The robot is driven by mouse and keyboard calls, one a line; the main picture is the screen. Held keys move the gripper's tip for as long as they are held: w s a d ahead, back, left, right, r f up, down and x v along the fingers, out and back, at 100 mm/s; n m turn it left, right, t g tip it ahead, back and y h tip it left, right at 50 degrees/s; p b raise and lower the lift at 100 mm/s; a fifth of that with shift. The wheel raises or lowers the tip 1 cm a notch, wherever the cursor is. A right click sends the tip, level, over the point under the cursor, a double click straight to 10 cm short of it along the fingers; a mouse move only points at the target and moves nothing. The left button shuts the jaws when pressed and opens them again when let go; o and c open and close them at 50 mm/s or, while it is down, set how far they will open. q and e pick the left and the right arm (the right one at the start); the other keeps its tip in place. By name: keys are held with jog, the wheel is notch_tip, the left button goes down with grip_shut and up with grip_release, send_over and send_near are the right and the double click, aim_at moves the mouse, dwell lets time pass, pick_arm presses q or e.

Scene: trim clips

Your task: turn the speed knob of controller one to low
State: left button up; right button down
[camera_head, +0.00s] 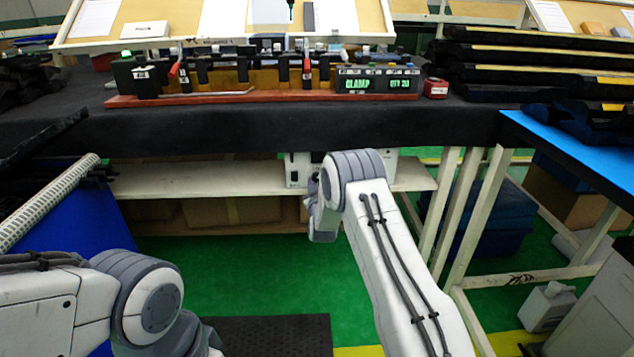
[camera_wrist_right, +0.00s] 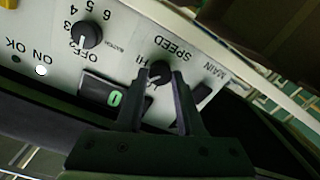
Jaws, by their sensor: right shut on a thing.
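The speed knob (camera_wrist_right: 160,72) is a small black knob on a white control panel, seen upside down in the right wrist view under the word SPEED. A HI mark shows close to it. My right gripper (camera_wrist_right: 161,84) is shut on this knob, one dark finger at each side. The knob's pointer is too small to read surely. In the head view the controller (camera_head: 298,170) is a white box on the shelf below the table, partly hidden behind my right arm. My left gripper is outside the view; only its arm shows at lower left.
A second black knob (camera_wrist_right: 87,35) with numbers and OFF, a lit lamp (camera_wrist_right: 41,70) and a green display (camera_wrist_right: 115,98) share the panel. The dark table (camera_head: 330,128) overhangs the shelf (camera_head: 205,178). A clamp fixture (camera_head: 225,98) stands on top.

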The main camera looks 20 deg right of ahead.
jog(key=n, duration=0.3)
jog(key=shift+n, duration=0.4)
jog(key=shift+a+n+p, duration=0.1)
jog(key=shift+n+p, duration=0.2)
jog(key=shift+n, duration=1.5)
jog(key=c, duration=0.5)
grip_release()
jog(key=p+v, duration=0.2)
jog(key=v, duration=0.8)
jog(key=shift+s+a, duration=0.15)
jog(key=shift+s, duration=0.05)
